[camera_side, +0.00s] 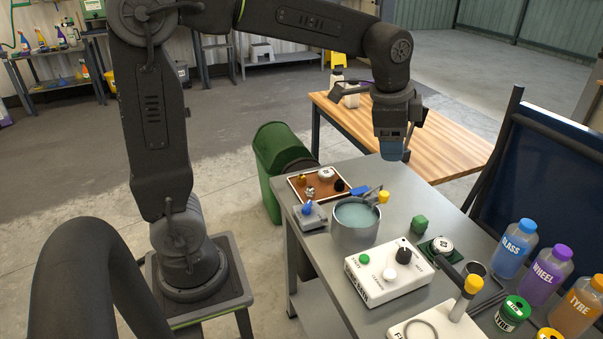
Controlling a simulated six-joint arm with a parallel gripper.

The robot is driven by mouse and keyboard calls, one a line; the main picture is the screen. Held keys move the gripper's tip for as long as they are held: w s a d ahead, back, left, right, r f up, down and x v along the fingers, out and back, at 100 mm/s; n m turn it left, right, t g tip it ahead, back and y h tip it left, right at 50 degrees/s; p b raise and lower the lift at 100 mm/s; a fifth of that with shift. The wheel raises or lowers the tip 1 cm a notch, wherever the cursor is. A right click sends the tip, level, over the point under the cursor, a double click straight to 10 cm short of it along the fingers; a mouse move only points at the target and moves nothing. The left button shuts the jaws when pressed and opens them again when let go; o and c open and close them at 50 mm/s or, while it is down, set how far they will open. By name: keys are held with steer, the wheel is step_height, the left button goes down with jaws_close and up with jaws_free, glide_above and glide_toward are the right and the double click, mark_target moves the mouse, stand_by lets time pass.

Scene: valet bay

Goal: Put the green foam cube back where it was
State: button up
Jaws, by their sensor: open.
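The green foam cube (419,224) rests on the grey metal bench, right of the round metal pot and behind the white control box. It is apart from both. My gripper (391,152) points down above the far part of the bench, higher than the cube and away from it. Its lower end looks blue and the gap between the fingers is hard to see from this side. It is open, and I see no cube in it.
The metal pot (342,237) holds bluish liquid. A white control box (372,293) with knobs stands in front. A brown tray (300,189) with small parts lies at the back left.

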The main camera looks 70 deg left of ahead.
steer(key=s+d+f+n+t, duration=0.1)
steer(key=s+n, duration=0.7)
steer(key=s, duration=1)
steer(key=shift+s+d+f+t+h, duration=0.35)
steer(key=shift+f+t, duration=0.2)
steer(key=shift+t, duration=0.15)
